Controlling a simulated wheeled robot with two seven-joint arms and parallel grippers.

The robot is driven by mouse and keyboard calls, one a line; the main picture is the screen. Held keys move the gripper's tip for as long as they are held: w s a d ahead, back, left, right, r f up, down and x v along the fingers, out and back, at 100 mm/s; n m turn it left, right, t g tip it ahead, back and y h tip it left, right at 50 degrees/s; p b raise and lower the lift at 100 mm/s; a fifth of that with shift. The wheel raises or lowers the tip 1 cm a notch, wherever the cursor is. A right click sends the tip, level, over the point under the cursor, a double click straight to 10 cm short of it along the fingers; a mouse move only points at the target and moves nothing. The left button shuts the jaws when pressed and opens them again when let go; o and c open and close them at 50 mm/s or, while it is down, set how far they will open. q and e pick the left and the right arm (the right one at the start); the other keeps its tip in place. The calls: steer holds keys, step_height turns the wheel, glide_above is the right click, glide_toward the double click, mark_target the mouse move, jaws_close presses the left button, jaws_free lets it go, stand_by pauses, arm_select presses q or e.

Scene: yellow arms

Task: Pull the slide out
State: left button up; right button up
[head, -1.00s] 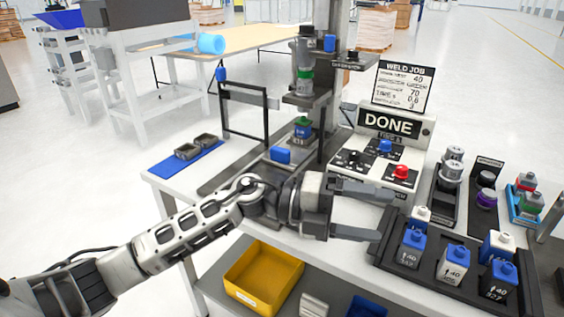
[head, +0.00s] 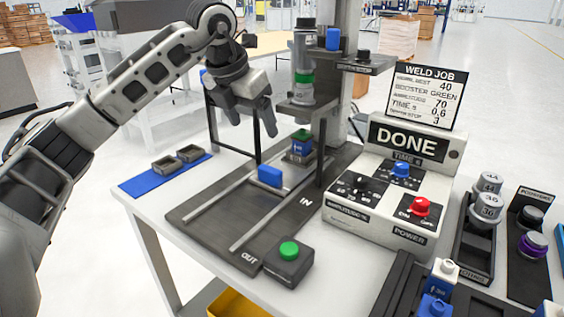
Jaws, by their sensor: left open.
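The slide, a dark carriage with a blue block-shaped handle (head: 270,176), sits on two pale rails of the dark base plate (head: 215,215), toward the end marked IN. The part nest (head: 300,152) behind the handle holds a blue and green piece under the grey press head (head: 303,75). The OUT mark is at the front end of the rails. My left gripper (head: 252,127) is open and empty, fingers pointing down, above and behind-left of the blue handle, near the black frame. It appears apart from the handle. My right gripper is not in view.
A green button box (head: 289,262) stands beside the OUT end. The control box (head: 390,190) reading DONE is to the right. The black upright frame (head: 212,125) stands at the left of the press.

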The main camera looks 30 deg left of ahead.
mark_target(269, 169)
arm_select(q)
steer(key=x, duration=1.4)
steer(key=shift+s, duration=0.2)
steer(key=shift+x, duration=0.8)
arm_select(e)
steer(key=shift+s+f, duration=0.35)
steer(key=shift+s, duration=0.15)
